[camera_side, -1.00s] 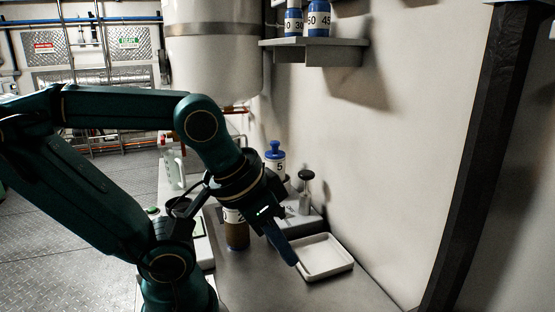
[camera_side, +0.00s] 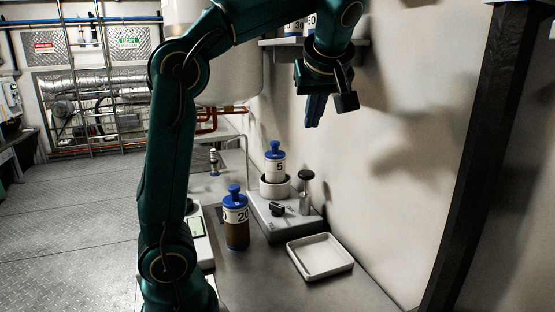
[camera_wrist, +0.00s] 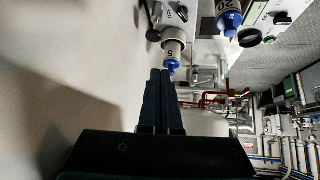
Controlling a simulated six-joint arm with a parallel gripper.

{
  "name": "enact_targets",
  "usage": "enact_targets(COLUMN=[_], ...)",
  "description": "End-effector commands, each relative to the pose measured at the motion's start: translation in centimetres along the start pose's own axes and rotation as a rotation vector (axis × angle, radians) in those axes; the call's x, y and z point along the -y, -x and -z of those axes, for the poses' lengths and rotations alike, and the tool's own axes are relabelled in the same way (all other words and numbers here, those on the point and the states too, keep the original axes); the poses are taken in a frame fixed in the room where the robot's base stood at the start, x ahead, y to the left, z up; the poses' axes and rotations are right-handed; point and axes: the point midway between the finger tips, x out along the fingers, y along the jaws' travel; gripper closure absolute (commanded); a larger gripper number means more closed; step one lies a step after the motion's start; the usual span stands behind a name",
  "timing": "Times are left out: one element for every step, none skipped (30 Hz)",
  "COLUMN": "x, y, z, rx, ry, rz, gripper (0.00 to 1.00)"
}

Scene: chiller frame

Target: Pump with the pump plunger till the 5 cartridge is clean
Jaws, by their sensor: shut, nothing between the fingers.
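The 5 cartridge (camera_side: 276,163), white with a blue cap, stands upright in a round white holder on a grey pump unit (camera_side: 262,220). It also shows in the wrist view (camera_wrist: 172,54), beyond my fingertips. The pump plunger (camera_side: 306,178), with a black knob on a metal stem, stands at the right of the unit, apart from my gripper. A black valve handle (camera_side: 277,209) sits on the unit's front. My gripper (camera_side: 311,124) is shut and empty, high above the unit near the wall. Its closed fingers show in the wrist view (camera_wrist: 160,72).
A 20 cartridge (camera_side: 236,230) with brown contents stands on the bench left of the unit. A white tray (camera_side: 320,256) lies at front right. A wall shelf (camera_side: 283,43) with several cartridges is close behind my gripper. The bench front is clear.

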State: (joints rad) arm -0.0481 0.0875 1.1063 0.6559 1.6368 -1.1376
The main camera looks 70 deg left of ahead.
Motion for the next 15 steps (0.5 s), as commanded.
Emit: enact_targets(x=[-0.7, -0.9, -1.3, -1.6, -1.9, -2.2, -2.4, -2.7, -3.0, -3.3, -3.5, -3.8, -4.0, -4.1, -4.2], y=[-0.6, -0.9, -1.3, -1.6, -1.9, -2.4, -2.8, -3.2, -3.7, -4.0, -4.4, -4.9, -5.2, -5.5, -5.8], z=[0.6, 1.0, 1.4, 1.7, 1.9, 2.1, 2.3, 2.4, 2.4, 2.5, 2.4, 2.3, 2.2, 2.0, 1.9], rx=[-0.018, -0.028, -0.044, -0.053, -0.064, -0.075, -0.083, -0.089, -0.097, -0.101, -0.104, -0.106, -0.105, -0.104, -0.101], ry=[0.044, 0.071, 0.105, 0.127, 0.147, 0.168, 0.18, 0.188, 0.193, 0.194, 0.192, 0.189, 0.185, 0.181, 0.174], rz=[0.029, 0.045, 0.065, 0.08, 0.094, 0.111, 0.123, 0.133, 0.145, 0.152, 0.159, 0.166, 0.171, 0.177, 0.185], gripper=[1.0, 1.0, 1.0, 1.0, 1.0, 1.0, 1.0, 1.0, 1.0, 1.0, 1.0, 1.0, 1.0, 1.0, 1.0])
